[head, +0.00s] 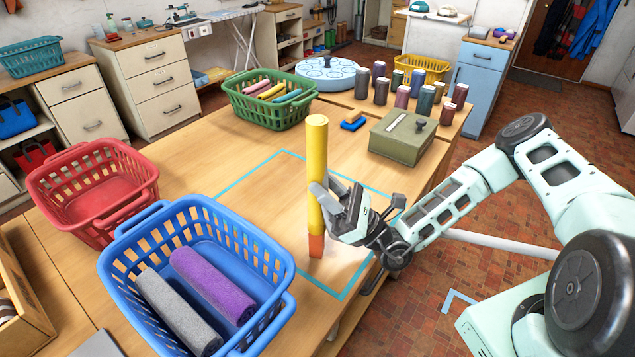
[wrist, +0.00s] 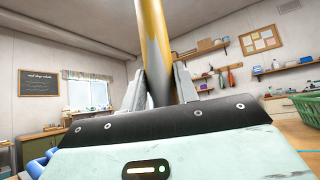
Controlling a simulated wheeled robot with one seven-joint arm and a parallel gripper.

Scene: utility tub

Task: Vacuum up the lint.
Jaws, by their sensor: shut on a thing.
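A tall yellow stick-like tool (head: 317,150) with an orange-red lower end stands upright over the front part of the table, inside a light-blue outline (head: 232,206). I take it to be the vacuum, but its nozzle is not clear. My gripper (head: 328,196) comes from the right and is shut around its middle. The wrist view also shows the tool (wrist: 155,45) between my two fingers (wrist: 160,88). I cannot tell whether its lower end touches the table or hovers just above. I can make out no lint in either view.
A blue basket (head: 270,262) with grey and purple rolls stands at the front left, a red basket (head: 140,165) behind it. A green basket (head: 240,108), a blue-and-yellow brush (head: 354,121), an olive box (head: 390,145) and several cylinders stand farther back. The outlined area looks otherwise clear.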

